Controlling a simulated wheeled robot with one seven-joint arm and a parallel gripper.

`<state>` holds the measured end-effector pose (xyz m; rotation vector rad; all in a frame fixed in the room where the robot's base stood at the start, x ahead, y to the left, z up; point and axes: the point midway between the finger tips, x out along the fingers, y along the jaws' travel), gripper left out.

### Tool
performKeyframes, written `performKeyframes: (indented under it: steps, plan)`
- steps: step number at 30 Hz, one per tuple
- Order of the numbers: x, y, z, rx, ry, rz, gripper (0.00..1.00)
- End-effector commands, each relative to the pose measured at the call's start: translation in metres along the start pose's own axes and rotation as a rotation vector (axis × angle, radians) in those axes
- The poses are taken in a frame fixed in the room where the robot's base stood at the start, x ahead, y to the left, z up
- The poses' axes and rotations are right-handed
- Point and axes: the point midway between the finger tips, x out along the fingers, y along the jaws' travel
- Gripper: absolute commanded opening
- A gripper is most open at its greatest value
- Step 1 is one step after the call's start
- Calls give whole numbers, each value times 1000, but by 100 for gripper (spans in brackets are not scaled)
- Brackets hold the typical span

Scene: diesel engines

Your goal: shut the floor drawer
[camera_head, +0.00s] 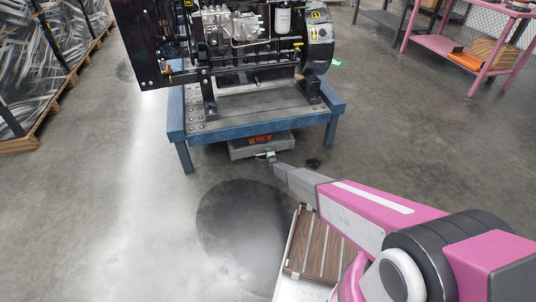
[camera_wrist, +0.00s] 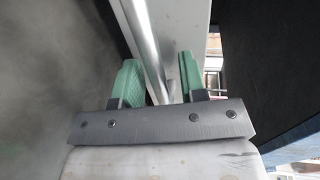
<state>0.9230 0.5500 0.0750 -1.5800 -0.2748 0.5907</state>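The floor drawer (camera_head: 240,153) is a low grey box under the front edge of the blue workbench, pulled part way out, with something orange visible in it. My gripper (camera_head: 271,157) is at the drawer's front in the head view. In the wrist view my gripper (camera_wrist: 162,85) has its two green fingers apart. A round metal handle bar (camera_wrist: 143,40) runs between them, beside a pale grey drawer surface (camera_wrist: 183,22). I see gaps between the bar and the fingers. Contact deeper down cannot be made out.
The blue workbench (camera_head: 250,127) stands over the drawer and bears a black diesel engine (camera_head: 250,35). A pink shelf (camera_head: 480,50) stands at the upper right and pallets (camera_head: 20,145) at the left.

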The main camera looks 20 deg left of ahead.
Motion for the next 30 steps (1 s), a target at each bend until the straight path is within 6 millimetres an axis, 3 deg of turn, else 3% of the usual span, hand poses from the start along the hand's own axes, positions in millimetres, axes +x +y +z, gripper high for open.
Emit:
performKeyframes:
  steps: [18, 30]
  plan:
    - [-96, -1, 0, 0, 0, 0, 39]
    - [-103, 0, 0, 0, 0, -1, 39]
